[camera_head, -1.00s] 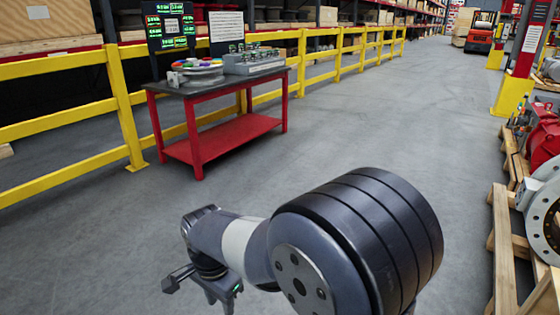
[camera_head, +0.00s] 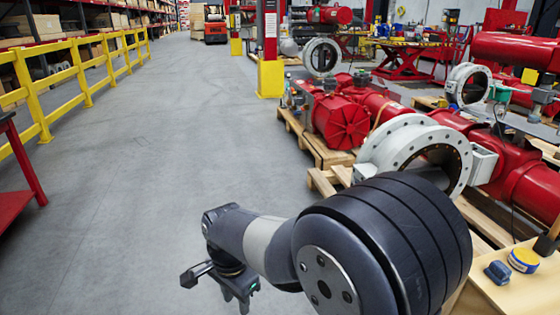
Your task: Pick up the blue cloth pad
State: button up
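A small dark-blue lumpy item (camera_head: 497,272), which looks like the blue cloth pad, lies on a light wooden surface (camera_head: 508,298) at the lower right. My gripper (camera_head: 237,298) points down at the lower middle, well to the left of the blue item and apart from it. Its fingers are small and dark here, and I cannot tell how far apart they are. I see nothing held in it. My large dark arm joint stands between the gripper and the wooden surface and hides part of that area.
A round yellow and blue tin (camera_head: 523,260) sits right beside the blue item. Red valve actuators with pale flanges (camera_head: 415,150) stand on wooden pallets (camera_head: 325,152) behind it. A red-legged table (camera_head: 18,185) is at the left edge. The grey floor (camera_head: 190,130) between is clear.

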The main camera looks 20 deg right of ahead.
aim_at(497, 271)
jog(key=i+z, duration=0.25)
jog(key=z, duration=0.2)
jog(key=i+z, duration=0.25)
jog(key=z, duration=0.2)
jog(key=i+j+z, duration=0.2)
jog(key=z, duration=0.3)
jog(key=i+j+z, duration=0.2)
jog(key=z, duration=0.25)
jog(key=i+z, duration=0.15)
jog(key=z, duration=0.3)
jog(key=i+j+z, duration=0.1)
jog(key=z, duration=0.35)
jog(key=i+j+z, duration=0.1)
jog(key=j+z, duration=0.15)
jog(key=z, duration=0.25)
jog(key=i+j+z, duration=0.1)
jog(key=z, duration=0.35)
jog(key=i+j+z, duration=0.1)
jog(key=j+z, duration=0.15)
jog(key=i+j+z, duration=0.1)
jog(key=j+z, duration=0.2)
